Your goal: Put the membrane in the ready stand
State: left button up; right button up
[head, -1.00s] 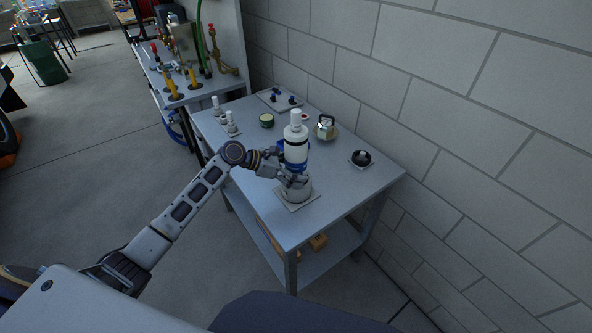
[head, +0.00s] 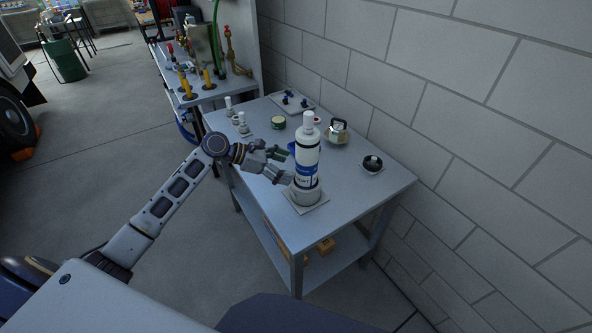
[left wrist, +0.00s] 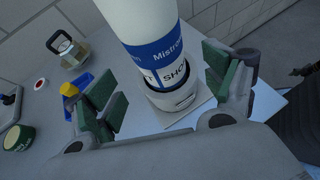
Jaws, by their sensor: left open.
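The membrane (head: 307,150) is a white tube with a blue label band and a narrow white top. It stands upright in a round grey stand (head: 306,195) on a square plate near the table's front edge. My left gripper (head: 285,166) is open just left of the membrane, apart from it in the head view. In the left wrist view the membrane (left wrist: 150,25) rises between and beyond the two green-padded fingers, its lower end in the stand (left wrist: 176,96). My right gripper is not in view.
On the table (head: 340,190) are a green tin (head: 278,122), a metal kettle-like pot (head: 337,131), a dark-knobbed piece (head: 372,164), small white-topped pieces (head: 242,123) and a plate with blue knobs (head: 292,102). A block wall (head: 440,100) runs along the right.

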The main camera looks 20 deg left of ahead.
pick_arm(q)
jog(key=shift+v, duration=2)
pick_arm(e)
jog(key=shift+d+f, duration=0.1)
pick_arm(q)
jog(key=shift+a, duration=0.1)
